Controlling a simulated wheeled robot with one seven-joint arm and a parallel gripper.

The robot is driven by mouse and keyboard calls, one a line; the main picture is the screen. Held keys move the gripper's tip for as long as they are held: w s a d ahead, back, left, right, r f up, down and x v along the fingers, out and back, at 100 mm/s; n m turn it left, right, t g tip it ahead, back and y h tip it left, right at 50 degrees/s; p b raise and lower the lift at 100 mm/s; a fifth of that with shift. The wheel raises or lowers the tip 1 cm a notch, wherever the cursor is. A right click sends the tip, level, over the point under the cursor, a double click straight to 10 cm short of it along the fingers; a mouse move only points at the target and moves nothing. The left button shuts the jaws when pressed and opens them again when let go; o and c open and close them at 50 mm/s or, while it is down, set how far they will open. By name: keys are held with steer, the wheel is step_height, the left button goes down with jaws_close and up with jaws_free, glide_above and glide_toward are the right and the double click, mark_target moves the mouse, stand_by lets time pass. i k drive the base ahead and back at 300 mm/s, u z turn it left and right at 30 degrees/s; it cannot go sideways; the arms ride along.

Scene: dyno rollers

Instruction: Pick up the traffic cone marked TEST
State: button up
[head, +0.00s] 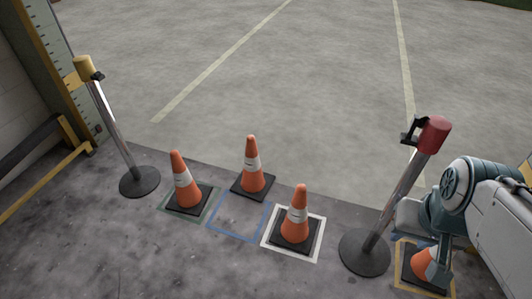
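Several orange traffic cones with white bands and black square bases stand on the dark floor. One cone (181,172) is at the left on a green outline, one (251,180) is just behind a blue outline, and one (296,228) is on a white outline. Another cone (421,265) is at the lower right on a yellow outline, partly hidden by my arm. Small dark markings show on some bands, too small to read, so I cannot tell which says TEST. My gripper (440,266) is at the top and right side of the lower-right cone; its finger opening is unclear.
A post with a red top (378,232) stands between the white-outline cone and my arm. A post with a yellow top (115,130) stands at the left near a yellow rail (45,182). The blue outline (232,237) is empty. Open paved ground lies beyond.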

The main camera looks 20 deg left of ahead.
mark_target(253, 184)
steer(key=u, duration=0.2)
steer(key=i, duration=0.2)
steer(key=u, duration=1.1)
steer(key=i, duration=0.8)
steer(key=u, duration=0.85)
steer(key=i, duration=1.25)
steer(key=z, duration=0.8)
steer(key=i, duration=0.8)
steer(key=z, duration=1.2)
steer(key=i, duration=0.2)
steer(key=z, duration=0.15)
